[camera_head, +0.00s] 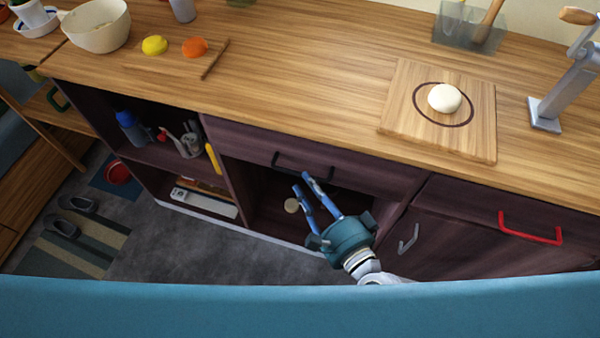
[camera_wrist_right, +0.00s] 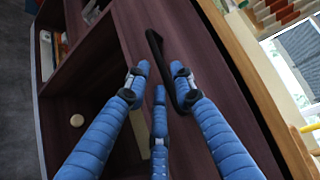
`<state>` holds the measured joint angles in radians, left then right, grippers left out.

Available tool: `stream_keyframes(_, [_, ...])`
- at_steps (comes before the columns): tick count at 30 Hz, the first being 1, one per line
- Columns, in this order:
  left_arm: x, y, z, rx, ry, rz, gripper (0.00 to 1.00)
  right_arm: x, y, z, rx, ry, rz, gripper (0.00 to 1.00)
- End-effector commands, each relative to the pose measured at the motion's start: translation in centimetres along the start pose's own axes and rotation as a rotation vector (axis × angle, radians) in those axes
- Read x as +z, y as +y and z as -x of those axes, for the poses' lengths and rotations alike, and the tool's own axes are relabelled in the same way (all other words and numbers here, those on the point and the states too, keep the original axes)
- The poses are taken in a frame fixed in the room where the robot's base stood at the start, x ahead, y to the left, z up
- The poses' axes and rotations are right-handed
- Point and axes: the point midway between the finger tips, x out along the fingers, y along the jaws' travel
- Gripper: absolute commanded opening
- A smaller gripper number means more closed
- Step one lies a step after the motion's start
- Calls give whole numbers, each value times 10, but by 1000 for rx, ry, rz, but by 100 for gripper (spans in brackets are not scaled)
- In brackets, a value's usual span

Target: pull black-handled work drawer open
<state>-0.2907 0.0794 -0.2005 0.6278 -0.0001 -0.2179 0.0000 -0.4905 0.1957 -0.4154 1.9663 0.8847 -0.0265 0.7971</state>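The work drawer (camera_head: 238,139) has a dark purple-brown front under the wooden worktop and looks closed. Its black bar handle (camera_head: 290,161) is on the front; in the right wrist view the handle (camera_wrist_right: 154,42) runs up between the fingertips and partly behind one finger. My right gripper (camera_head: 302,181) reaches up from below, its blue fingertips close to the handle. In the right wrist view its fingers (camera_wrist_right: 160,74) are spread apart, with the handle near them; I cannot tell whether they touch it. My left gripper is not in view.
An open compartment lies below the drawer, with a pale round item (camera_head: 291,205) inside. To the right is a cabinet with a grey handle (camera_head: 408,239) and a front with a red handle (camera_head: 530,229). A cutting board (camera_head: 400,112) with dough (camera_head: 444,98) rests on the worktop.

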Motion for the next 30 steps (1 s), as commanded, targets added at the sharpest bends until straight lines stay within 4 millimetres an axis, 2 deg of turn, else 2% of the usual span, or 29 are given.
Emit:
stream_keyframes(3, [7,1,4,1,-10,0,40,0,-2,-22,-1,0,0,24])
stream_keyframes(7, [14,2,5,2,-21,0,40,0,0,-37,0,0,2,24])
stream_keyframes(12, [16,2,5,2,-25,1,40,0,0,-46,1,-1,2,24])
stream_keyframes(19, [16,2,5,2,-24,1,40,0,1,-46,2,-1,3,24])
stream_keyframes(20, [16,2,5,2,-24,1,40,0,1,-46,2,-1,3,22])
stream_keyframes(23, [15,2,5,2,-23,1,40,0,1,-46,2,-1,3,2])
stream_keyframes(24, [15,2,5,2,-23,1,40,0,1,-46,2,-1,2,0])
stream_keyframes(30, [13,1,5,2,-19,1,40,0,1,-46,2,0,2,0])
